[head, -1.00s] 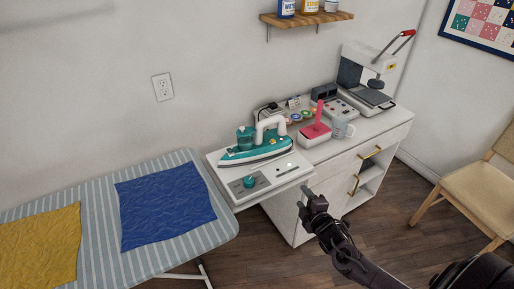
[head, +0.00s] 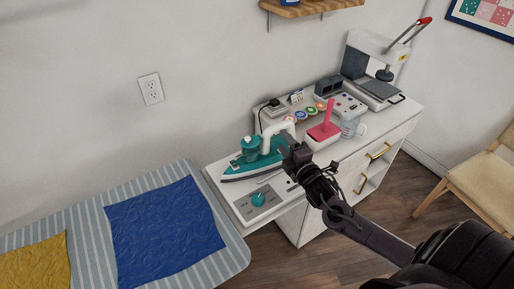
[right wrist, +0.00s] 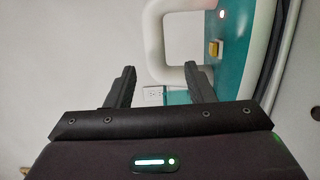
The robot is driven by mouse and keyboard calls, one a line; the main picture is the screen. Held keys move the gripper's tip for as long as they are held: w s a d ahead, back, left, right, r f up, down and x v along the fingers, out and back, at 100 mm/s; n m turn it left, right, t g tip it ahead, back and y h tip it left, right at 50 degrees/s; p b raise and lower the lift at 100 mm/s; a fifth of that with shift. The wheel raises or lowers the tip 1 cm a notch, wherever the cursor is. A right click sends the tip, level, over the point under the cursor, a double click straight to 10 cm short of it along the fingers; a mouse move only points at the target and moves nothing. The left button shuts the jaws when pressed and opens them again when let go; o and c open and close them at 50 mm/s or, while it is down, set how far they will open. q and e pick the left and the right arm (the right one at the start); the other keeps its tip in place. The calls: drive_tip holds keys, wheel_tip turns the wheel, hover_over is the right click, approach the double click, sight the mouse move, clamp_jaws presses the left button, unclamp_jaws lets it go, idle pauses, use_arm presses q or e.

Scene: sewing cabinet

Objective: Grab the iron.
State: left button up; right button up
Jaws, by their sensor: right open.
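The teal iron with a white handle (head: 254,160) rests on the white ironing station (head: 239,203) at the left end of the cabinet. My right gripper (head: 290,145) is at the iron's right end, beside the handle, and covers part of it. In the right wrist view the right gripper (right wrist: 157,85) is open, its two fingers apart. The iron's white handle (right wrist: 153,40) shows just beyond the fingers, with one fingertip close to its lower bar. I cannot tell whether they touch. My left gripper is not in view.
A striped ironing board (head: 239,250) with blue cloth (head: 165,230) and yellow cloth (head: 35,265) stands at the left. On the cabinet (head: 375,146) are a pink-red holder (head: 323,132), a clear mug (head: 350,127) and a heat press (head: 375,70). A wooden chair (head: 470,160) stands right.

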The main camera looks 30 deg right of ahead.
sight(278, 130)
drive_tip(key=shift+w+d+r+p, duration=0.1)
drive_tip(key=shift+w+r+p, duration=0.2)
drive_tip(key=shift+w, duration=0.4)
drive_tip(key=shift+w+d+r+p, duration=0.1)
drive_tip(key=shift+w+r+p, duration=0.2)
drive_tip(key=shift+w, duration=0.4)
drive_tip(key=w, duration=0.1)
drive_tip(key=w+p, duration=0.1)
drive_tip(key=w, duration=0.2)
drive_tip(key=shift+w+d+f, duration=0.15)
drive_tip(key=shift+f, duration=0.15)
drive_tip(key=c, duration=0.4)
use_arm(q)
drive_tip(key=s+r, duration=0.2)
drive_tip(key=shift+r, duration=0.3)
use_arm(e)
clamp_jaws()
drive_tip(key=shift+w+d+r, duration=0.1)
drive_tip(key=shift+r, duration=0.1)
